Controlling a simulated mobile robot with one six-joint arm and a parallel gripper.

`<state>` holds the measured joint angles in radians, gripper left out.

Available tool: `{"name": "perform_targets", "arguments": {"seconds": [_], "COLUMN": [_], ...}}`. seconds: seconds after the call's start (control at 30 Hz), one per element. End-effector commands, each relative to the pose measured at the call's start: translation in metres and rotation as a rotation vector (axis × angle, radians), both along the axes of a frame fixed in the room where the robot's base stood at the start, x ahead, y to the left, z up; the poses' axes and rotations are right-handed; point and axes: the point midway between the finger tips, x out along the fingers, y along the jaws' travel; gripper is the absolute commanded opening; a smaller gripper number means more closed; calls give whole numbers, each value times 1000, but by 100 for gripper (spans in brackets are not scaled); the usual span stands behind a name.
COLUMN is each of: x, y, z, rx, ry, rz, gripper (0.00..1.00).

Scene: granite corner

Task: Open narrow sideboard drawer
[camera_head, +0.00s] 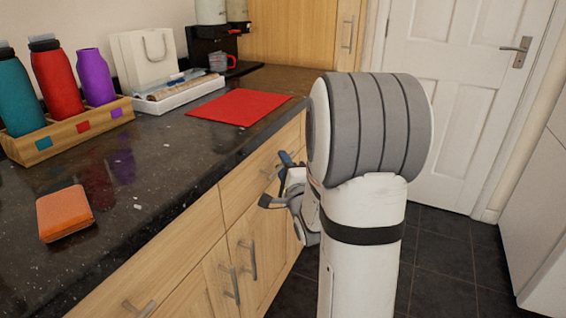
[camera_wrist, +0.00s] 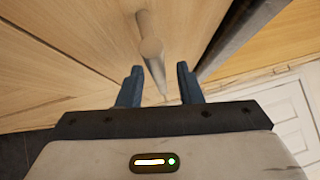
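The narrow wooden drawer front (camera_head: 240,188) is under the dark worktop, left of my arm, and looks flush with the sideboard. Its metal handle (camera_head: 268,171) is partly hidden by my gripper (camera_head: 276,180). In the wrist view, a pale bar handle (camera_wrist: 150,48) stands out from the wood and runs down between the two blue fingers of my gripper (camera_wrist: 158,72). The fingers are apart, with a gap showing on each side of the bar. I cannot tell whether either finger touches it.
The dark worktop (camera_head: 150,190) overhangs the fronts. Below are cupboard doors with upright handles (camera_head: 232,284), and another drawer handle (camera_head: 139,308) is at lower left. An orange block (camera_head: 64,212), a red mat (camera_head: 240,107) and a bottle crate (camera_head: 70,130) are on top. Dark floor (camera_head: 440,260) is clear at right.

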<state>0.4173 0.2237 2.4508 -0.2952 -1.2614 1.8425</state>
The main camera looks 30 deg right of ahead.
Motion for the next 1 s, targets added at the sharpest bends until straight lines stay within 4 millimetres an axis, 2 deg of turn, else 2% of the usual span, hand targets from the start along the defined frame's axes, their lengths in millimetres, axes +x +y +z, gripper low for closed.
{"name": "perform_targets", "arguments": {"seconds": [0.3,0.7,1.0], "x": [3,2,2], "y": [-1,-1,-1], "z": [0,0,0], "rx": [0,0,0], "ry": [1,1,1], "rz": [-1,-1,-1], "gripper": [32,0,0]}}
